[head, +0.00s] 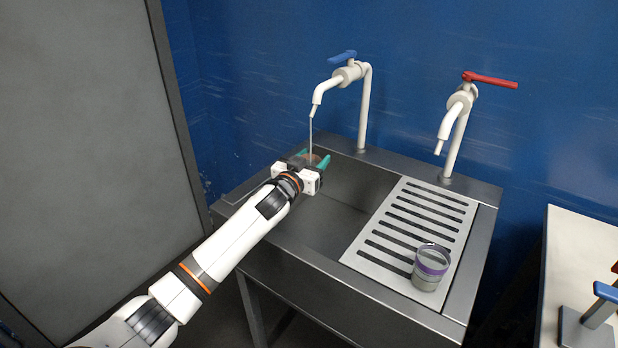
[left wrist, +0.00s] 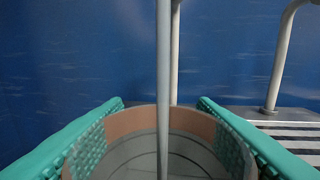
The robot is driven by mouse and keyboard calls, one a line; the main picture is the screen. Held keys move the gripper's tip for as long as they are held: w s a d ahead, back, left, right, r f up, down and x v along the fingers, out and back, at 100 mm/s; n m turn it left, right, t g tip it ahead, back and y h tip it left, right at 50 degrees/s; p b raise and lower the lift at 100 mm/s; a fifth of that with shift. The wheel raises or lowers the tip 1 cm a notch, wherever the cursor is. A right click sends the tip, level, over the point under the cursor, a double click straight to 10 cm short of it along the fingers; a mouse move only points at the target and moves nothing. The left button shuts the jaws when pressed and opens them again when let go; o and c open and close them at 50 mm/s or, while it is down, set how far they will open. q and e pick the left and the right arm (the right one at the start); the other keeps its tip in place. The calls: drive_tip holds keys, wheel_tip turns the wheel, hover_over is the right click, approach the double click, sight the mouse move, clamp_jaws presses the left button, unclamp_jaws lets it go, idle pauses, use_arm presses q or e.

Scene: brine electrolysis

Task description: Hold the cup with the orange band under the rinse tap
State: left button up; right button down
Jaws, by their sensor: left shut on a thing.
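My left gripper (head: 311,164) is shut on the cup with the orange band (head: 313,157), held over the left part of the sink basin. In the left wrist view the teal fingers of the gripper (left wrist: 162,140) press the cup (left wrist: 145,119) from both sides, and its orange band runs around the rim. The rinse tap with the blue lever (head: 345,75) stands at the back of the sink. A thin stream (head: 310,135) falls from its spout into the cup; it also crosses the left wrist view (left wrist: 163,70). My right gripper is not in view.
A cup with a purple band (head: 431,268) stands on the slotted drainboard (head: 352,259) at the right. A second white tap with a red lever (head: 462,100) stands behind the drainboard. A grey panel (head: 80,130) rises at the left. A pale table (head: 580,245) is at the right edge.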

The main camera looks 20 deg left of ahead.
use_arm(q)
drive_tip(key=shift+r, duration=0.1)
drive_tip(key=shift+s+a+p, duration=0.25)
drive_tip(key=shift+s+p, duration=0.4)
drive_tip(key=a+p+v, duration=0.1)
drive_tip(key=p+v, duration=0.4)
drive_tip(key=v, duration=0.6)
drive_tip(key=shift+a, duration=0.25)
drive_tip(key=shift+s, duration=0.1)
